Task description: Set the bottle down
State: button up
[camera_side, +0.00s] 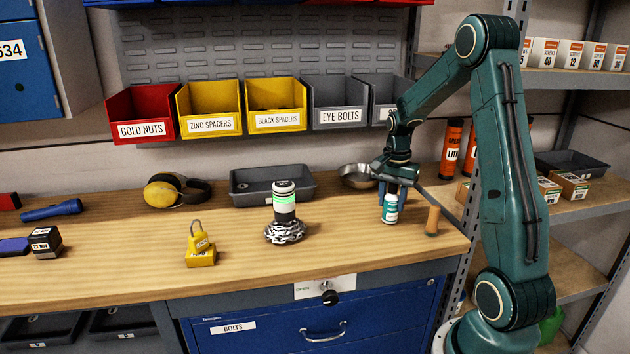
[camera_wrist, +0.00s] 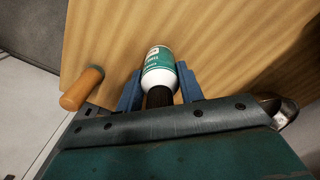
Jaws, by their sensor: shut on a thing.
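The bottle (camera_side: 390,209) is small and white with a teal label. It is upright at the right part of the wooden workbench (camera_side: 120,260), and its base looks to be on or just above the wood; I cannot tell which. My gripper (camera_side: 393,190) is above it, pointing down, with its blue fingers shut around the bottle's upper part. In the wrist view the bottle (camera_wrist: 159,70) shows between the two blue fingers of my gripper (camera_wrist: 160,88), with its dark cap toward the gripper body.
A wooden cylinder handle (camera_side: 433,220) stands just right of the bottle near the bench's right edge. A metal bowl (camera_side: 357,176) and a grey tray (camera_side: 272,186) lie behind. Bench between is clear.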

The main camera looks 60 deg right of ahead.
jog(key=shift+f, duration=0.1)
jog(key=o, duration=1)
notch_tip(320, 180, up, 12)
jog(key=shift+r, duration=0.1)
dwell(0.7)
